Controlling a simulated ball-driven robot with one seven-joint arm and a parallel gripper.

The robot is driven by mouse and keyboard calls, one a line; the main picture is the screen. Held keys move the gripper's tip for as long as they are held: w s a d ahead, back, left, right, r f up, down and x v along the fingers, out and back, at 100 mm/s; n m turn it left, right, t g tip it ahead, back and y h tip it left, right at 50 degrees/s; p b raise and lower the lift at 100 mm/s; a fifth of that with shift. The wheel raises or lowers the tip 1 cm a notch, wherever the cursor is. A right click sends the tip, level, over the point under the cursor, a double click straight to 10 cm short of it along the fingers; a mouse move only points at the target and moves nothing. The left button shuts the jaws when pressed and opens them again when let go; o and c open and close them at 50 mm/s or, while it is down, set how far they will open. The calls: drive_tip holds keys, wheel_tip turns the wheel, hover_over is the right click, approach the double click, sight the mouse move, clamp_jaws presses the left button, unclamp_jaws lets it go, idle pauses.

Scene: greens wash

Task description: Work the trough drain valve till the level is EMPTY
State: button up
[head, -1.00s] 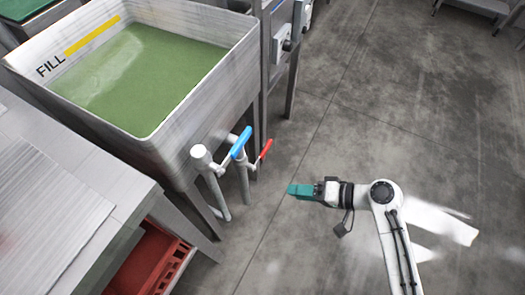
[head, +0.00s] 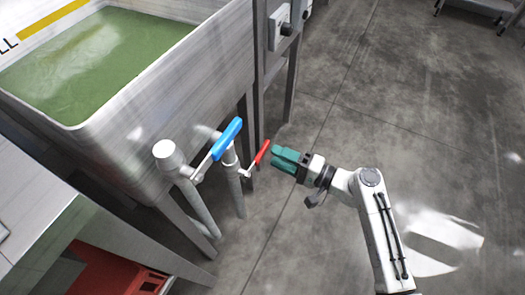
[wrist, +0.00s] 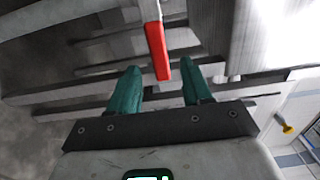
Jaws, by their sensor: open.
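The steel trough (head: 170,85) stands at the upper left in the head view, with green water (head: 90,60) in it. Below its corner are two grey pipes with lever valves. One lever has a blue handle (head: 227,138), the other a red handle (head: 262,153). Which one is the drain valve is not marked in view. My gripper (head: 274,156), with green fingers, is open just right of the red handle. In the wrist view the red handle (wrist: 157,50) shows between the two open fingers, touching neither visibly. The water level mark is mostly cut off.
A steel bench (head: 45,225) with a red crate (head: 105,275) under it is at the lower left. A steel stand with a control box (head: 280,28) rises behind the valves.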

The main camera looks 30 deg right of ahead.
sight(265, 152)
drive_tip(key=x, duration=0.5)
drive_tip(key=shift+w+a+b, duration=0.25)
drive_tip(key=shift+b, duration=0.15)
clamp_jaws()
